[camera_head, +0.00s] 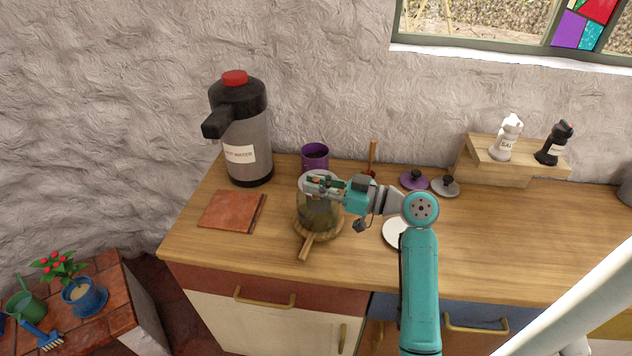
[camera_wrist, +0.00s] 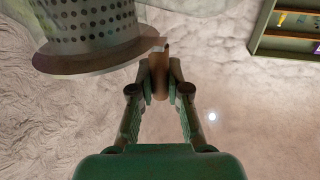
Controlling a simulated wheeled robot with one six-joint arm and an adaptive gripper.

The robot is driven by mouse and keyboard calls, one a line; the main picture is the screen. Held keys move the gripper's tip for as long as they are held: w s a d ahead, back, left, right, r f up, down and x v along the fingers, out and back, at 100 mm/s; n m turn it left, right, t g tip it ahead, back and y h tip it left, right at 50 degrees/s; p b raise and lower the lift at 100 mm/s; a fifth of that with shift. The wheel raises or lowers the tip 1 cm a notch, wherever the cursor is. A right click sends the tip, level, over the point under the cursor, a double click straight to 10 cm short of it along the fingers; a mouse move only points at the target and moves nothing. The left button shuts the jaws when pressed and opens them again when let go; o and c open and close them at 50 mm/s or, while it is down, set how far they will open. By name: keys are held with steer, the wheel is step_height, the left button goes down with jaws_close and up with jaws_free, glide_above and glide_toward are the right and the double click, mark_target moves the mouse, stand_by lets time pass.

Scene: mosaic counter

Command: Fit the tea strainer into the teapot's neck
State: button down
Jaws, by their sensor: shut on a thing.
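The glass teapot (camera_head: 318,214) stands on a round wooden board with a handle (camera_head: 306,246). My gripper (camera_head: 316,186) is at the height of the teapot's top, reaching in from the right. In the wrist view, my gripper (camera_wrist: 160,85) is shut on the tea strainer's short brown handle. The strainer's perforated metal body (camera_wrist: 90,18) and wide rim (camera_wrist: 95,52) show at the upper left, with clear glass around the body. A pale round shape (camera_head: 318,177) shows over the teapot, partly behind the gripper. How deep the strainer sits in the neck cannot be told.
A hot water dispenser (camera_head: 246,132) and a terracotta tile (camera_head: 228,210) are to the left. A purple mug (camera_head: 315,155) stands behind. A white saucer (camera_head: 393,233) and lids (camera_head: 413,180) lie to the right. The counter's right part (camera_head: 510,240) is clear.

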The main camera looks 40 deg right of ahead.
steer(key=shift+f, duration=0.3)
stand_by(0.5)
steer(key=c, duration=0.5)
jaws_free()
steer(key=shift+s+d+r, duration=0.45)
steer(key=shift+s+r, duration=0.05)
steer(key=shift+s, duration=0.4)
steer(key=shift+s+d+r, duration=0.45)
steer(key=shift+s+r, duration=0.05)
steer(key=shift+s, duration=0.4)
steer(key=shift+s+d+r, duration=0.45)
steer(key=shift+s+r, duration=0.05)
steer(key=shift+s, duration=0.4)
